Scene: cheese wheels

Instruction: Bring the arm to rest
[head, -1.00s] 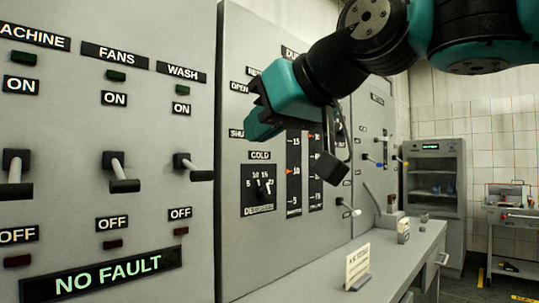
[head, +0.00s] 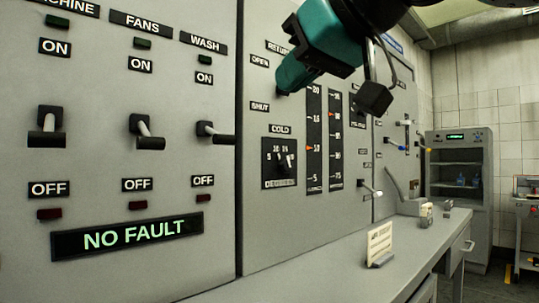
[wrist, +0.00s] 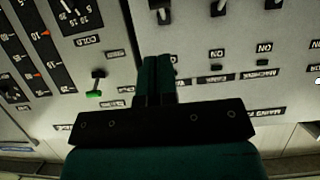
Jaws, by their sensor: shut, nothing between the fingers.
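My gripper (head: 286,84) is teal and black and hangs at the top middle of the head view, in front of the grey control panel (head: 330,222). Its two fingers are closed together with nothing between them, as the wrist view also shows (wrist: 157,62). In the head view it overlaps the panel near the OPEN label; I cannot tell the exact gap to the panel. My arm reaches in from the top right, and its upper part is cut off by the frame.
Levers for machine (head: 45,130), fans (head: 146,130) and wash (head: 214,132) stick out at left above a lit NO FAULT sign (head: 128,236). A desk ledge (head: 330,270) with a small card (head: 379,244) runs below. A grey cabinet (head: 460,220) stands at the back right.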

